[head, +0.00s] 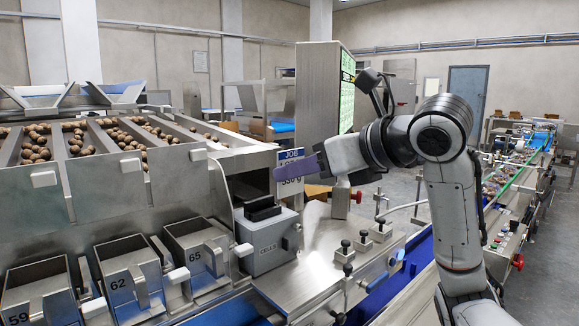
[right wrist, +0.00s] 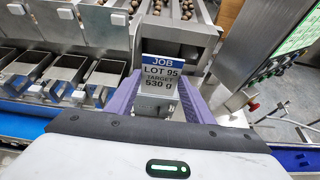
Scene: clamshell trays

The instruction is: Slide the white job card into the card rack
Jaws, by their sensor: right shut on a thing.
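The white job card (head: 290,163) has a blue JOB band and dark print. In the right wrist view the card (right wrist: 161,75) faces me and reads LOT 95, TARGET 530 g. My right gripper (head: 302,169) is shut on it with purple fingers, which partly cover the card in the head view. The card is upright in the air, above and right of the grey CELLS box (head: 270,257), in front of a dark machine opening. I cannot make out the card rack for certain. My left gripper is not in view.
Steel bins (head: 128,284) numbered 59, 62 and 65 stand at lower left, below chutes of brown nuts. A steel plate (head: 325,262) with black knobs lies below my right arm. A tall cabinet with a green screen (head: 347,90) stands behind the card.

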